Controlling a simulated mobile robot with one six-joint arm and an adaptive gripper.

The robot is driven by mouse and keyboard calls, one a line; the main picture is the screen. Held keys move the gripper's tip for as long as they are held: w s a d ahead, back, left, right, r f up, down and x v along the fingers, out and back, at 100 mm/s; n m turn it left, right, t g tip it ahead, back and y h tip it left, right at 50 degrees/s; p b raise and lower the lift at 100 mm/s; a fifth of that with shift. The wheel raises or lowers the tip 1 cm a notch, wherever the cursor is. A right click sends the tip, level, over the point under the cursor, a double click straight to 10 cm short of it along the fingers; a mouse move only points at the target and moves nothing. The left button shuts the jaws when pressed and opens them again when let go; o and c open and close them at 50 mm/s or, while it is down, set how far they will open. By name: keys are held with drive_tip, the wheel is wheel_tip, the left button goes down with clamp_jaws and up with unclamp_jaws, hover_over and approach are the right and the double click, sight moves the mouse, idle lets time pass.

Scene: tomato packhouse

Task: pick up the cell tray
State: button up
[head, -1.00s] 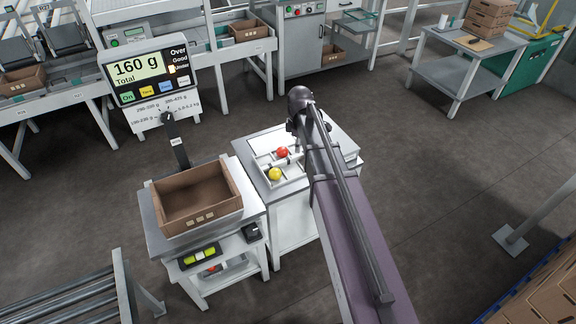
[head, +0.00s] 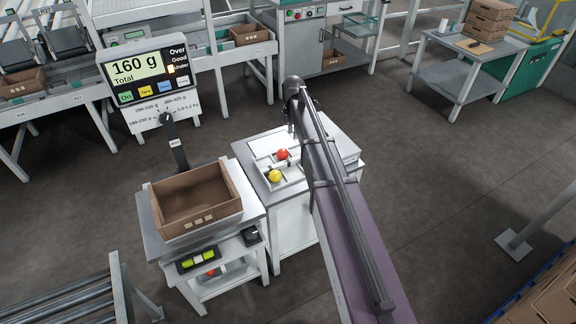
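The cell tray (head: 294,175) is a pale, shallow tray with divided cells on a white stand in the middle of the head view. A red tomato (head: 282,154) and a yellow tomato (head: 275,175) lie in separate cells. My gripper (head: 291,131) is small and dark at the end of my arm, near the tray's far side in the picture. My arm hides part of it, and I cannot tell whether its fingers are open or touch the tray.
A brown carton (head: 195,226) sits on the scale stand left of the tray. The scale display (head: 144,70) reads 160 g. The white stand (head: 340,143) has clear top beyond the tray. A roller conveyor (head: 70,300) is at lower left; open floor lies right.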

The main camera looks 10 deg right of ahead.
drive_tip(key=shift+f, duration=0.15)
drive_tip(key=b, duration=0.9)
hover_over(293, 159)
wheel_tip(293, 159, down, 8)
drive_tip(key=shift+a+f, duration=0.1)
drive_tip(key=shift+f, duration=0.1)
drive_tip(key=f+b, duration=0.3)
drive_tip(key=shift+w+d+f, duration=0.1)
drive_tip(key=shift+d+f, duration=0.1)
drive_tip(key=shift+f, duration=0.05)
drive_tip(key=shift+f+b, duration=0.85)
drive_tip(key=shift+b, duration=0.05)
drive_tip(key=shift+f, duration=0.2)
idle(0.8)
drive_tip(key=shift+c, duration=0.2)
clamp_jaws()
